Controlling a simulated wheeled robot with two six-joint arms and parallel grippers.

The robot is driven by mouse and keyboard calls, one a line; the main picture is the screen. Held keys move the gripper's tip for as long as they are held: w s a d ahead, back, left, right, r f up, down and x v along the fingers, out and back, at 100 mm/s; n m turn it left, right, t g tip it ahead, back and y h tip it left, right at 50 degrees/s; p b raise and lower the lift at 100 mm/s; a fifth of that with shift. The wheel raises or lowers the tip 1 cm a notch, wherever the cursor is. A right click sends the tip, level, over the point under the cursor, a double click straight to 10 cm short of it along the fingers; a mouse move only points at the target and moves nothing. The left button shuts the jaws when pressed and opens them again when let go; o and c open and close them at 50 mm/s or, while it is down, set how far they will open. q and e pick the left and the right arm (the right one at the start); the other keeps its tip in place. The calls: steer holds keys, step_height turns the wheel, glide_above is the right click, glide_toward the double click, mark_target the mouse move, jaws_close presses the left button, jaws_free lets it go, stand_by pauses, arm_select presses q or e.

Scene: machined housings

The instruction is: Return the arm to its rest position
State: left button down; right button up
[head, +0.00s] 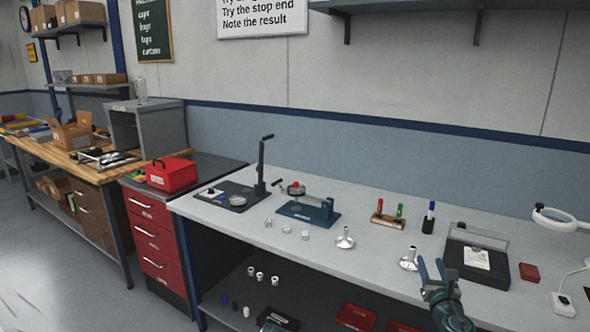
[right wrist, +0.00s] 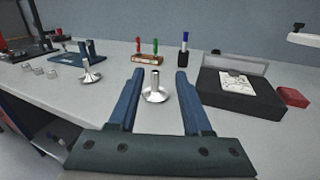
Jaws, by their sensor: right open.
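My right gripper (head: 432,271) is at the front right of the grey bench. It is open, and its two blue fingers (right wrist: 157,75) show in the right wrist view with nothing held between them. A shiny metal flanged part (head: 409,260) stands upright on the bench just beyond the fingers; it also shows between them in the right wrist view (right wrist: 155,95). A second metal flanged part (head: 345,239) stands upright further left.
A black case with a paper (head: 478,258) stands right of my gripper, beside a red block (head: 529,272). A white lamp (head: 560,219) is at the far right. A blue fixture (head: 309,211) and a lever press (head: 262,170) stand left. The front bench strip is mostly clear.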

steer(key=s+a+f+m+g, duration=0.6)
steer(key=a+f+m, duration=0.4)
steer(key=m, duration=0.3)
steer(key=s+a+f+m+g, duration=0.5)
steer(key=a+f+m+g, duration=0.35)
steer(key=m, duration=0.45)
steer(key=s+a+f+m+g+y, duration=0.2)
steer(key=s+a+f+m+g, duration=0.15)
steer(key=s+a, duration=0.75)
step_height(320, 180, up, 13)
steer(key=p, duration=1.2)
steer(key=shift+s+a+f+p, duration=0.15)
steer(key=shift+s+a+p, duration=0.05)
steer(key=shift+s+p, duration=0.2)
